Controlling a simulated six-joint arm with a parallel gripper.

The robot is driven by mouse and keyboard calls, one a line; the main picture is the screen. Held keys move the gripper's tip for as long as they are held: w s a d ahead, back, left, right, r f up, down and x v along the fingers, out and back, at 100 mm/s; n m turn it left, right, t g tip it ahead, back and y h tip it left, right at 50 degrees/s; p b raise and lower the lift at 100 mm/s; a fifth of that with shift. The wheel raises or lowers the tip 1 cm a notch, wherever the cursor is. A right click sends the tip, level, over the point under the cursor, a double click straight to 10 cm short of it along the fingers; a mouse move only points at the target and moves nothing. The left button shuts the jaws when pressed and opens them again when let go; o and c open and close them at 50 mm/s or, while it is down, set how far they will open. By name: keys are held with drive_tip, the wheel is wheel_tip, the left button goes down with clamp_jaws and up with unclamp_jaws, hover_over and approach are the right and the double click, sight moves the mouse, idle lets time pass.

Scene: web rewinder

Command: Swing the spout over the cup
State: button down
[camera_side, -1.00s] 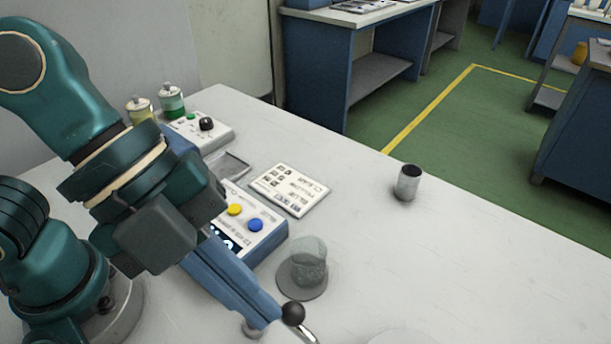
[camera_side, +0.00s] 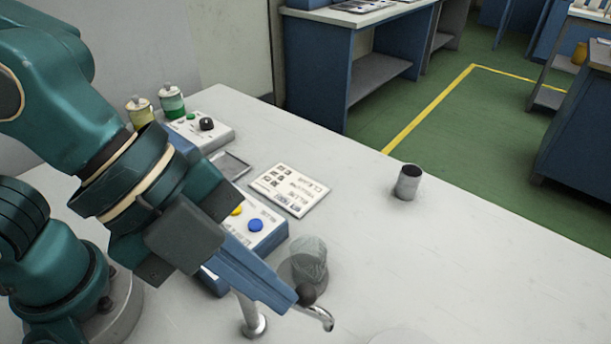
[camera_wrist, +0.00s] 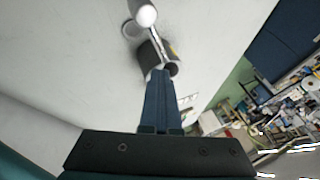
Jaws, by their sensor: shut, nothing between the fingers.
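The spout is a bent metal pipe (camera_side: 328,320) on an upright post with a round foot (camera_side: 254,327), near the front of the table in the side view. A black knob (camera_side: 307,294) sits along it. My gripper (camera_side: 290,300) is shut and empty, its blue fingertips beside the knob and seemingly touching it. The translucent grey cup (camera_side: 312,252) stands upright just behind the knob, its lower part partly hidden. The spout's bent end appears in front of the cup and to its right. In the wrist view the closed fingertips (camera_wrist: 158,72) point at a dark, rounded part.
A control box with a blue button (camera_side: 256,225) and a printed card (camera_side: 289,190) lie behind the fingers. A grey cylinder with a dark top (camera_side: 408,182) stands farther right. Two capped jars (camera_side: 171,101) are at the back left. The table's right side is mostly clear.

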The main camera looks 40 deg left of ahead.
drive_tip(key=w+n+t+y, duration=0.1)
drive_tip(key=w+n, duration=0.1)
drive_tip(key=n, duration=0.1)
drive_tip(key=shift+w, duration=0.3)
drive_tip(key=shift+w+a, duration=0.7)
drive_tip(key=shift+w, duration=0.3)
drive_tip(key=shift+w+a+n+t+y, duration=0.4)
drive_tip(key=shift+w+a+n+y, duration=0.1)
drive_tip(key=shift+n, duration=0.3)
drive_tip(key=shift+a, duration=0.25)
drive_tip(key=shift+a, duration=0.15)
idle(0.5)
